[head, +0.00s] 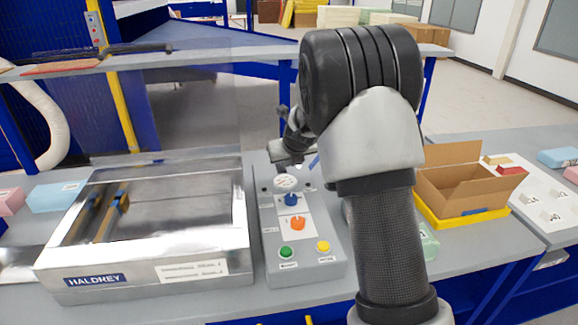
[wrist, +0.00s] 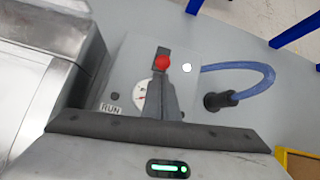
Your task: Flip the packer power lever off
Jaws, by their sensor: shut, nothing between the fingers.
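The packer's grey control box (head: 300,262) stands to the right of the silver HALDREY packer (head: 150,240). In the wrist view, the power lever shows as a red ball knob (wrist: 162,62) at a dark slot on the box's top. A RUN label (wrist: 110,108) lies to its lower left. My gripper (wrist: 160,79) is shut and empty, its fingertips right by the red knob; I cannot tell whether they touch. In the head view my gripper (head: 284,160) is over the far end of the box, and I cannot make out the lever there.
A blue knob (head: 291,200), an orange knob (head: 298,223), a green button (head: 287,252) and a yellow button (head: 323,247) are on the box. A blue cable (wrist: 262,70) loops beside it. An open carton (head: 460,185) stands to the right.

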